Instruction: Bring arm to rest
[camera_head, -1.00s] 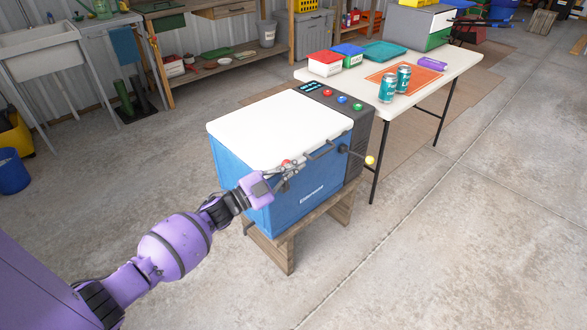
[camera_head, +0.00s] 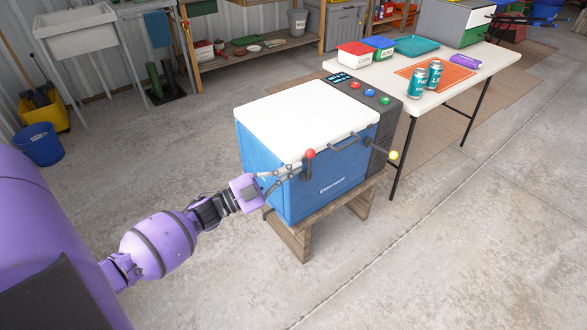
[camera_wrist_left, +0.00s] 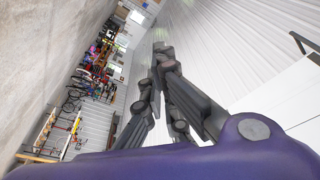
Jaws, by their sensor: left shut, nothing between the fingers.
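My left arm comes in from the left in the head view. Its left gripper (camera_head: 298,167) is shut and empty, in front of the cooler's upper left front edge, close to a red-knobbed lever (camera_head: 310,154). I cannot tell whether it touches the lever. The left wrist view also shows the gripper's dark fingers (camera_wrist_left: 160,50), closed together at the tips against pale wall panelling. The blue cooler (camera_head: 334,173) has its white lid (camera_head: 300,122) closed and stands on a wooden stand (camera_head: 303,243). My right gripper is not in view.
A white table (camera_head: 455,88) behind the cooler holds teal cans (camera_head: 417,83), red (camera_head: 355,55) and blue (camera_head: 378,47) boxes and a teal tray (camera_head: 417,45). A yellow-knobbed lever (camera_head: 393,155) sticks out at the cooler's right front. The concrete floor in front is clear.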

